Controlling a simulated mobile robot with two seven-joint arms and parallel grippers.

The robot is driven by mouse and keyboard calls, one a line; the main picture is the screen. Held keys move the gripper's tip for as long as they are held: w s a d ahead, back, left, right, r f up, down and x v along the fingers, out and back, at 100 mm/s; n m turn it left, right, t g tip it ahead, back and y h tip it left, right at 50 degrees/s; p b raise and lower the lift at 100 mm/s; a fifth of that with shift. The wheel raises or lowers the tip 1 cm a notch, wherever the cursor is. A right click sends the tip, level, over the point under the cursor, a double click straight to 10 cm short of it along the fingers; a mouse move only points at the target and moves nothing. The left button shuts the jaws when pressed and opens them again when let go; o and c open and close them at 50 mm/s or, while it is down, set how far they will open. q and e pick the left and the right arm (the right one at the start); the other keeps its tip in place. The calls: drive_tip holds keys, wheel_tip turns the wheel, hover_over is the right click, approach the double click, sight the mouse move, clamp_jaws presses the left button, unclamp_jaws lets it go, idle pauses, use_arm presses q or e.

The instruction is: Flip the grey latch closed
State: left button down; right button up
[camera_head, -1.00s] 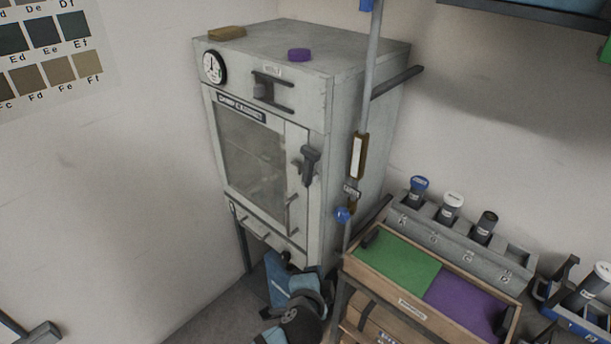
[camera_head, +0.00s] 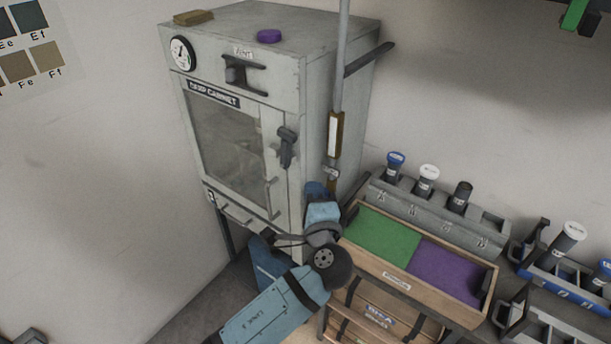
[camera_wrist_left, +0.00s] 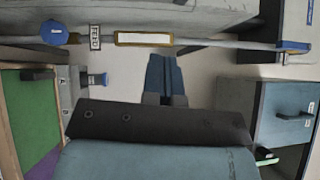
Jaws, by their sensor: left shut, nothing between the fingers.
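The dark grey latch (camera_head: 287,147) is on the right side of the white cabinet's front, beside the windowed door (camera_head: 225,145). Its handle hangs down from a thicker head. My left gripper (camera_head: 316,189) is below and to the right of the latch, near the cabinet's right front edge, and apart from it. Its fingers are small and partly unclear in the head view. In the left wrist view the dark blue fingers (camera_wrist_left: 165,80) are together and empty. The latch cannot be made out in the wrist view. My right gripper is not in view.
A vertical pipe (camera_head: 341,70) stands right of the cabinet; it crosses the top of the wrist view with a blue knob (camera_wrist_left: 54,32). A wooden tray (camera_head: 397,281) with green and purple sections lies lower right, before a grey rack (camera_head: 440,222).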

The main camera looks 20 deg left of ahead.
use_arm(q)
drive_tip(key=p, duration=0.3)
approach(291, 145)
drive_tip(key=w, duration=0.5)
drive_tip(key=a, duration=0.1)
drive_tip(key=w+a+p, duration=0.1)
drive_tip(key=shift+a+r, duration=0.3)
drive_tip(key=shift+a, duration=0.05)
